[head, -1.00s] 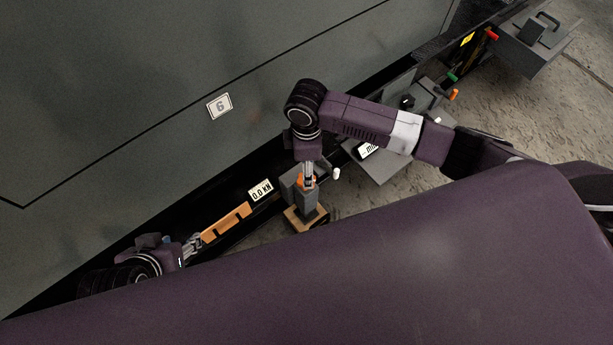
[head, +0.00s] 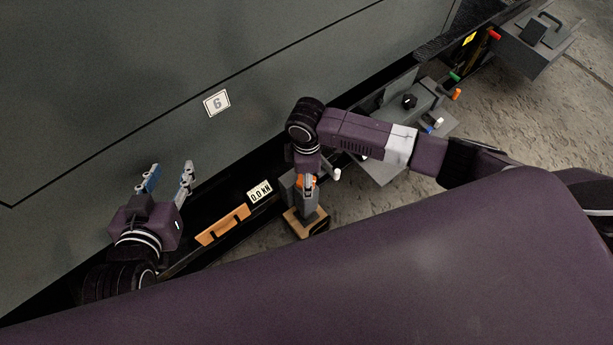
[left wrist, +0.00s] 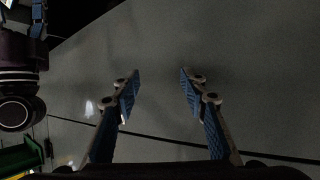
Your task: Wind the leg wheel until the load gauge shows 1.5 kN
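The load gauge (head: 260,191) is a pale plate reading 0.0 kN, low along the dark edge of the grey enclosure in the head view. The orange leg wheel (head: 300,182) sits at the top of a grey leg (head: 308,200) and is mostly hidden. My right gripper (head: 307,181) points down at the wheel, its fingers close together with orange showing beside them; it appears shut on the wheel. My left gripper (head: 170,175) is open and empty, fingers pointing toward the enclosure panel. Its spread blue-padded fingers also show in the left wrist view (left wrist: 160,85).
The leg stands over a wooden block (head: 293,221) on the floor. An orange-tan bar with a handle (head: 222,226) lies left of the gauge. The enclosure wall (head: 110,90) bears a plate marked 6. A grey box (head: 535,45) is at top right.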

